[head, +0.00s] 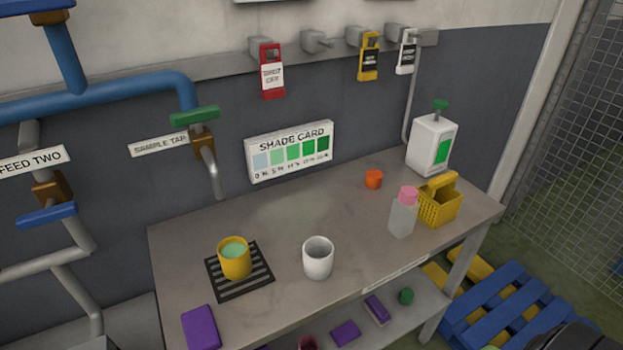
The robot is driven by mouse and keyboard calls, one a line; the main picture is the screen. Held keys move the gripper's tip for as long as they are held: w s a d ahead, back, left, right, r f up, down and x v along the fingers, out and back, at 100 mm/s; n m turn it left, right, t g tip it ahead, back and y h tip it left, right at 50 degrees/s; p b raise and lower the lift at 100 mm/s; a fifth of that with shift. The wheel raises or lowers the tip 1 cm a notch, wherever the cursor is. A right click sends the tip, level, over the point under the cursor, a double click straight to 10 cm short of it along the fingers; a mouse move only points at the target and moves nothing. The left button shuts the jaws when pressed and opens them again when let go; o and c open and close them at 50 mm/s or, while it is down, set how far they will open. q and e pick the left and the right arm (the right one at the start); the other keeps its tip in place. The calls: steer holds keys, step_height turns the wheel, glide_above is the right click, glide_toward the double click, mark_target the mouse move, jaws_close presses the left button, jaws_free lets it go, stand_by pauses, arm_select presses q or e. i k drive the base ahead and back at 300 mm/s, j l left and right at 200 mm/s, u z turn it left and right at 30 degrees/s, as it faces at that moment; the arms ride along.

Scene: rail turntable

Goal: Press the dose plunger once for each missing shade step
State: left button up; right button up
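The white dose dispenser (427,145) stands at the back right of the table, with a green plunger knob (440,105) on top and a green patch on its front. The shade card (290,152) on the wall shows several steps from pale blue to dark green, with small percent labels beneath. A yellow cup (234,264) holding pale green liquid (234,249) stands upright on a black striped mat (262,285) at the left of the table.
The sample tap (207,155) overhangs the table's left. A blue pallet (510,305) lies right.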

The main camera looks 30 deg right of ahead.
mark_target(440, 104)
steer(key=z, duration=1.65)
